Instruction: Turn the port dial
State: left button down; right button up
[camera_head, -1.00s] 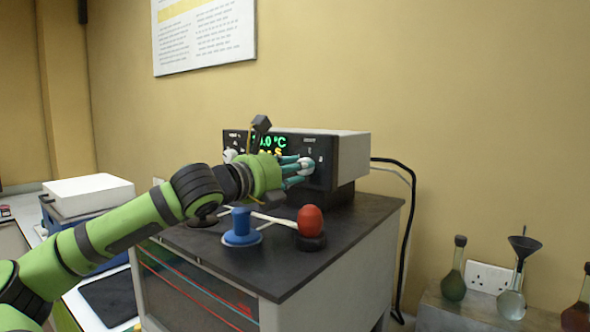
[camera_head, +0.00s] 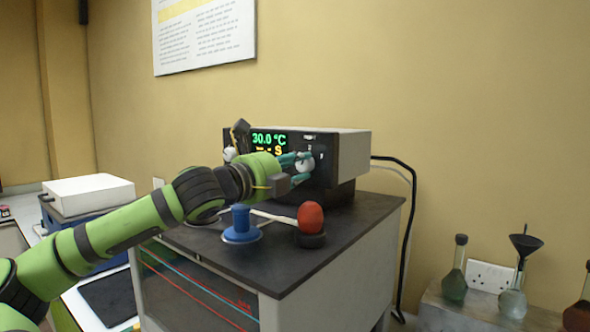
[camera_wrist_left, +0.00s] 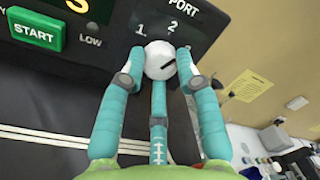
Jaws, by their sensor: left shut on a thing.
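The port dial (camera_wrist_left: 160,61) is a white round knob with a dark pointer line on the black front panel, below the label PORT. In the left wrist view its line slants up to the right. The numbers 1 and 2 show above it. The dial also shows in the head view (camera_head: 305,165), at the right of the device front. My left gripper (camera_wrist_left: 160,68) has teal fingers on both sides of the dial and is shut on it. The gripper shows from the side in the head view (camera_head: 298,168). My right gripper is not in view.
The device (camera_head: 345,150) stands on a dark-topped cabinet (camera_head: 260,268), its display reading 30.0 °C. A blue stand (camera_head: 242,226) and a red bulb (camera_head: 311,217) are below my arm. A green START button (camera_wrist_left: 36,30) lies left of the dial.

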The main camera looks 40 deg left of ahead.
pick_arm(q)
jog(key=n, duration=0.5)
jog(key=shift+d+f+y+b, duration=0.1)
jog(key=shift+f+y+b, duration=0.15)
jog(key=shift+y+b, duration=0.15)
jog(key=n, duration=0.4)
jog(key=shift+n+b, duration=0.3)
jog(key=shift+n, duration=0.1)
jog(key=n, duration=0.3)
jog(key=shift+d+r+n+y, duration=0.1)
jog(key=shift+n+y, duration=0.3)
jog(key=n, duration=0.4)
jog(key=shift+r+n, duration=0.1)
jog(key=shift+n, duration=0.2)
jog(key=shift+n+y, duration=0.3)
jog(key=shift+y, duration=0.1)
jog(key=c, duration=0.9)
grip_release()
jog(key=shift+s+d, duration=0.25)
jog(key=shift+s, duration=0.55)
jog(key=s, duration=0.3)
jog(key=s+d, duration=0.1)
jog(key=s, duration=0.6)
jog(key=shift+d+f, duration=0.15)
jog(key=shift+f, duration=0.25)
